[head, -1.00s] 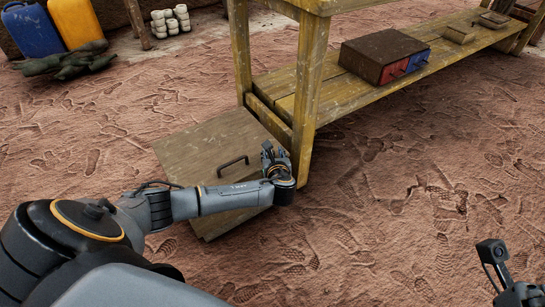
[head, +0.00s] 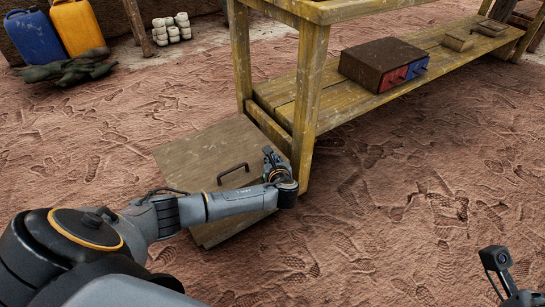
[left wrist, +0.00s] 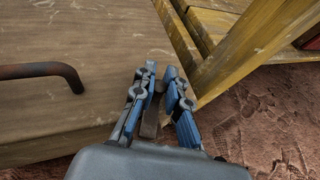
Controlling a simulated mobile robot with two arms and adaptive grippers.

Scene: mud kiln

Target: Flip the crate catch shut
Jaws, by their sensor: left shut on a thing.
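The wooden crate (head: 200,160) sits on the ground beside the yellow bench's leg, its lid lying closed with a dark bar handle (head: 233,172) on top. My left gripper (head: 271,160) is at the crate's right edge, close to the bench leg. In the left wrist view the gripper (left wrist: 162,76) has its blue-padded fingers shut around a small brown piece (left wrist: 150,122), which looks like the catch. The fingers hide much of it, and I cannot tell its angle. The handle (left wrist: 45,72) lies left of the fingers. Only my right wrist's camera mount shows at lower right.
The yellow wooden bench (head: 312,90) stands close to the crate's right side, its leg (left wrist: 230,50) near the fingers. A box with red and blue drawer fronts (head: 383,60) is on its shelf. Footprinted ground to the right is clear.

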